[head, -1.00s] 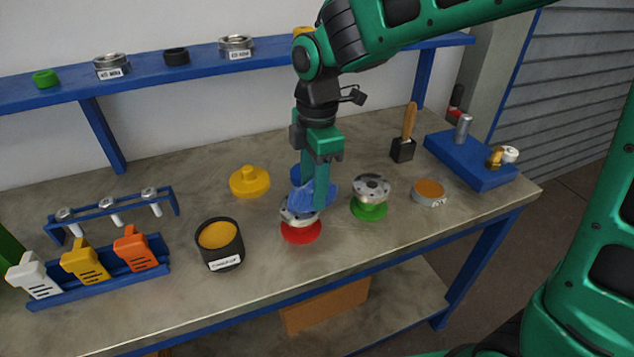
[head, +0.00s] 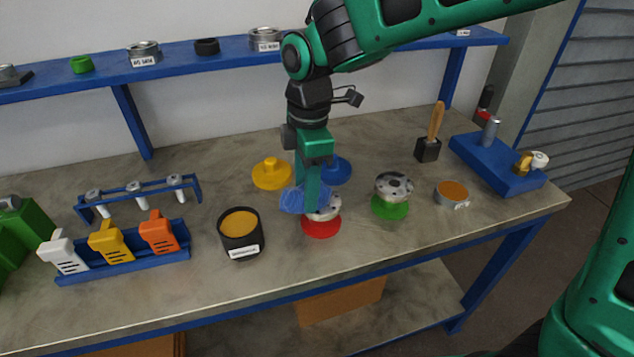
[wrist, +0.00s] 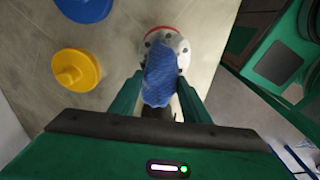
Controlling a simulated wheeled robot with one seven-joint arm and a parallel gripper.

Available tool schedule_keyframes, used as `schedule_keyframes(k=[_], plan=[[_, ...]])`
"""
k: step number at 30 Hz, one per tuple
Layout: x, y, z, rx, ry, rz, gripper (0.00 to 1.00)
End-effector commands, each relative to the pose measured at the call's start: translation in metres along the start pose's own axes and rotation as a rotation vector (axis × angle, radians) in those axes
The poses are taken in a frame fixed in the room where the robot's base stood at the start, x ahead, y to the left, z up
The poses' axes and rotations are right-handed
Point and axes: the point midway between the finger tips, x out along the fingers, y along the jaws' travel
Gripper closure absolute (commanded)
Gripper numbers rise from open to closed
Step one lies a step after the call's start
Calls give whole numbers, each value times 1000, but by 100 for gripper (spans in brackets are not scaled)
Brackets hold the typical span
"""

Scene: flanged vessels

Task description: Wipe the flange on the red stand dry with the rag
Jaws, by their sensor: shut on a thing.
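My gripper (head: 307,190) is shut on the blue rag (head: 293,202), seen bunched between the fingers in the wrist view (wrist: 160,76). The rag is at the left side of the silver flange (head: 328,211) on the red stand (head: 321,229). In the wrist view the rag overlaps part of the flange's bolt-holed face (wrist: 178,42). The rag and fingers hide part of the flange; I cannot tell how firmly they touch.
A second flange on a green stand (head: 391,208) is close on the right. A yellow stand (head: 272,174) and a blue stand (head: 337,170) are behind. A black pot (head: 240,245) is at left. Bare bench lies in front.

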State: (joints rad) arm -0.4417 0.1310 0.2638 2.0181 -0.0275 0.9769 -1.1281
Motion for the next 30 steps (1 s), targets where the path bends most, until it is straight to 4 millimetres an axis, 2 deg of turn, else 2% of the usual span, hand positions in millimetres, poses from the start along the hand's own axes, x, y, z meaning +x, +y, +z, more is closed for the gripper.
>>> schedule_keyframes(k=[8, 21, 30], plan=[[-1, -1, 1, -1, 0, -2, 78], [-1, -1, 31, 2, -1, -1, 78], [-1, -1, 42, 1, -2, -5, 78]])
